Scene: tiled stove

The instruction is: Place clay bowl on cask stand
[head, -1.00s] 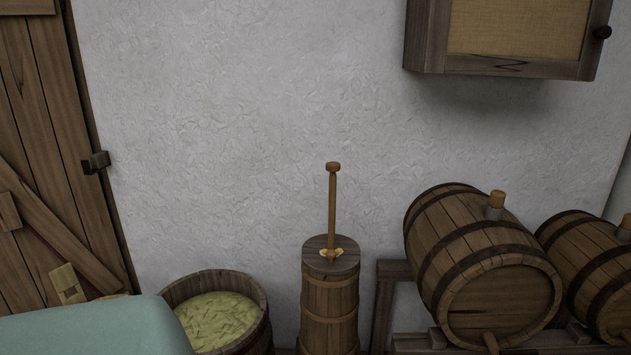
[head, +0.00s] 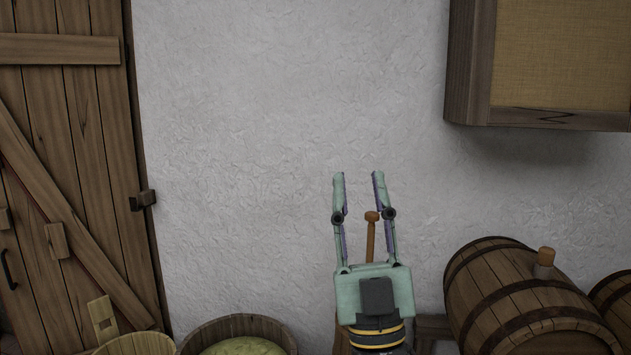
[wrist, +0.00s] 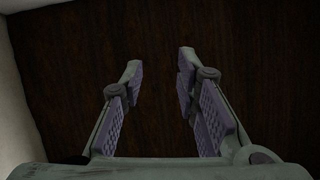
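My gripper (head: 358,178) stands upright in the lower middle of the head view, its fingers apart and pointing up. It is open and nothing lies between the fingers. It also shows open and empty in the wrist view (wrist: 160,60), against a dark wooden surface. The cask stand (head: 434,328) shows only in part at the lower right, beside my gripper, under a large wooden cask (head: 515,300). No clay bowl can be made out in either view.
A wooden tub (head: 240,328) with pale green contents stands at the bottom left. A churn's plunger (head: 371,235) rises behind my gripper. A second cask (head: 613,300) is at the right edge. A wall cabinet (head: 530,65) hangs upper right, and a plank door (head: 75,160) is left.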

